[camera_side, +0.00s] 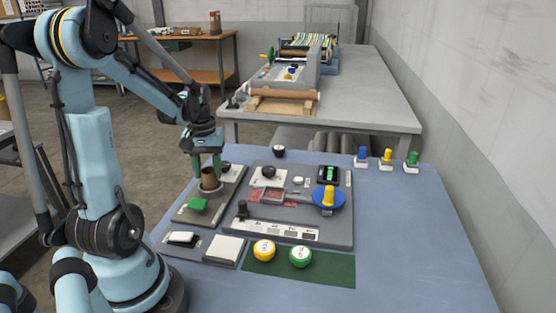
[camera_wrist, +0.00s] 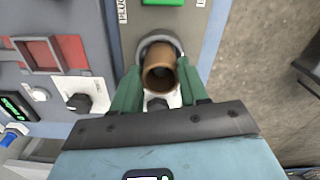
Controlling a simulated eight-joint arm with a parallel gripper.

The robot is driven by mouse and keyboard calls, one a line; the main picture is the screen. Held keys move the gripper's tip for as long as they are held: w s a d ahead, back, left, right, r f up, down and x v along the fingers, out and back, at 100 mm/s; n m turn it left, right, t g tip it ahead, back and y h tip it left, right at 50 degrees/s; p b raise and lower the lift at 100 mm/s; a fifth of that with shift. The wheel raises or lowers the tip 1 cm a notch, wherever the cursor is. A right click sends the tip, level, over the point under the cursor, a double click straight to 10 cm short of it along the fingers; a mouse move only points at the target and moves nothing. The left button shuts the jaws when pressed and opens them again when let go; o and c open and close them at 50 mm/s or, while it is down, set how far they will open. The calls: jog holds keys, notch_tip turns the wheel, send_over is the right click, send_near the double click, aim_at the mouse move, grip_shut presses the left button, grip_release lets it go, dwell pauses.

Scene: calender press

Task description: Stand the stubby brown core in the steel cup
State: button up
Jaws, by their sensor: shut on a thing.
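The stubby brown core (camera_side: 208,179) is a short hollow tube, upright between the green fingers of my gripper (camera_side: 207,166). In the wrist view the core (camera_wrist: 160,68) shows its open end, with a green finger on each side. My gripper (camera_wrist: 161,88) is shut on it. The steel cup (camera_side: 211,188) is a grey ring around the core's lower end in the side view. In the wrist view the cup's rim (camera_wrist: 160,38) shows around and behind the core. I cannot tell how deep the core sits or whether it touches the bottom.
A panel with knobs and a blue disc with a yellow top (camera_side: 328,198) lies to the right. Yellow (camera_side: 264,250) and green (camera_side: 301,256) round pieces sit on a green mat (camera_side: 340,270).

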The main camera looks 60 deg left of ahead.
jog(key=shift+f, duration=0.4)
dwell(0.8)
jog(key=o, duration=1.6)
jog(key=shift+r, duration=3.5)
jog(key=w+d+m+t, duration=0.1)
jog(key=d+m, duration=0.3)
jog(key=d, duration=0.4)
jog(key=w+d+r+m+t, duration=0.1)
jog(key=w+d+m+t, duration=0.1)
jog(key=d, duration=0.6)
jog(key=w+d+m+t, duration=0.2)
jog(key=d+m+t, duration=0.2)
jog(key=d, duration=0.4)
jog(key=shift+w+d+r+m, duration=0.2)
jog(key=shift+d+m, duration=0.15)
jog(key=shift+m, duration=0.45)
